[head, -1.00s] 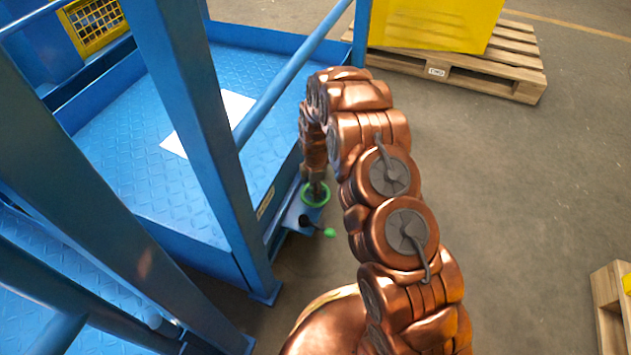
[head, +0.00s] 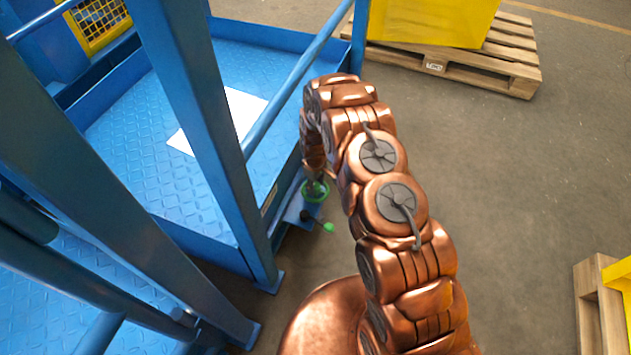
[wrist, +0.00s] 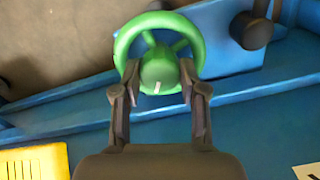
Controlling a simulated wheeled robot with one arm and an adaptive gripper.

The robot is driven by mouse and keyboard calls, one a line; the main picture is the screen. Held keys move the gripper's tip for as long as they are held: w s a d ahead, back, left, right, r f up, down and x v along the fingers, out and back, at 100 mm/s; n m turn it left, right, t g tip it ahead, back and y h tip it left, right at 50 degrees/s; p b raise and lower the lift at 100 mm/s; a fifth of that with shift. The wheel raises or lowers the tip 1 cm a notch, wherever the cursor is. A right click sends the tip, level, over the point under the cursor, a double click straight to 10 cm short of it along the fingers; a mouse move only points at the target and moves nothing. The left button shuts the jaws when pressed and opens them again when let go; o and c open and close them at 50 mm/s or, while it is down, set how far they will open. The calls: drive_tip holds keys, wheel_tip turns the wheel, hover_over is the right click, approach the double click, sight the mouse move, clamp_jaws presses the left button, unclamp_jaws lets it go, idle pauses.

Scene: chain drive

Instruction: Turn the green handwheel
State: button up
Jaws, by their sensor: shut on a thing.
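The green handwheel (head: 314,191) is mounted low on the right side of the blue platform frame. In the wrist view the green handwheel (wrist: 191,30) shows its rim, spokes and a hub with a white mark. My gripper (wrist: 159,85) is shut on the handwheel, with one finger on each side of the hub. In the head view my gripper (head: 315,180) reaches down onto the wheel from above and is partly hidden by my arm.
Blue posts and a rail (head: 290,90) stand left of my arm. A pallet (head: 450,68) with a yellow load lies behind, another pallet (head: 590,300) at right. Floor between is clear.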

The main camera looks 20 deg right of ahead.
sight(315, 185)
drive_tip(key=shift+r+m+p, duration=0.1)
drive_tip(key=shift+m+p, duration=0.2)
drive_tip(key=shift+m, duration=0.2)
drive_tip(key=o, duration=1.1)
drive_tip(key=shift+o, duration=0.2)
wheel_tip(315, 185, up, 12)
idle(0.3)
idle(0.5)
